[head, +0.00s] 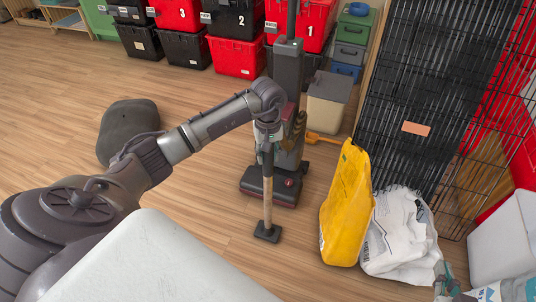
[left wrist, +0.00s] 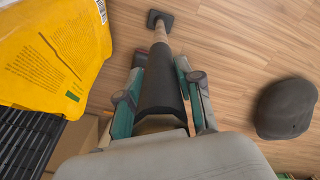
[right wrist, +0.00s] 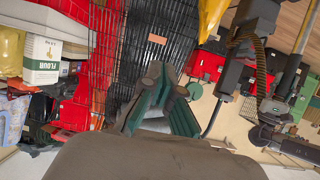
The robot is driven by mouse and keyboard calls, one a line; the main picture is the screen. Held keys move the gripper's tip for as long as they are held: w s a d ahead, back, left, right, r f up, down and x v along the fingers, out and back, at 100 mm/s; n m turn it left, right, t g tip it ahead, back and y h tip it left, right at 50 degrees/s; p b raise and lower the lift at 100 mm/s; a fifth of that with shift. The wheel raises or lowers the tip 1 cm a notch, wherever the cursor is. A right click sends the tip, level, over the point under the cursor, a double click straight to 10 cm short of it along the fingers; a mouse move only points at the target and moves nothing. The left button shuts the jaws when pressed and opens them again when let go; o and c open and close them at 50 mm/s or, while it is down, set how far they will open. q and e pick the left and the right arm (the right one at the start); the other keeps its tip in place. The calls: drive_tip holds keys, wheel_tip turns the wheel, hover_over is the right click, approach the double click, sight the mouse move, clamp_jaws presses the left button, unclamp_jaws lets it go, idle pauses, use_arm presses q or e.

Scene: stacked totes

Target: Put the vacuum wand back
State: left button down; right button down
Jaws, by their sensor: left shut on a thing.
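My left gripper (head: 268,133) is shut on the vacuum wand, around its dark grip (left wrist: 162,85). The wand has a tan shaft (head: 268,195) and a dark square foot (head: 268,232), and stands roughly upright with the foot at or close to the floor; I cannot tell if it touches. The dark upright vacuum (head: 288,75) stands just behind the wand, its wide floor head (head: 270,188) on the wood floor. The arm hides part of the vacuum body. My right gripper (right wrist: 162,78) looks shut and empty, its tips together, in the right wrist view.
A yellow bag (head: 345,205) and a white sack (head: 400,235) stand to the right of the wand. A black wire rack (head: 430,90) rises behind them. Red and black totes (head: 235,57) line the back. A dark grey pouf (head: 128,125) sits left. Floor between pouf and vacuum is clear.

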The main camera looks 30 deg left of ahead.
use_arm(q)
drive_tip(key=c, duration=0.7)
unclamp_jaws()
drive_tip(key=shift+c, duration=0.2)
drive_tip(key=shift+f, duration=0.1)
use_arm(e)
drive_tip(key=shift+w+a+r, duration=0.1)
drive_tip(key=shift+w+r, duration=0.05)
drive_tip(key=shift+r, duration=0.15)
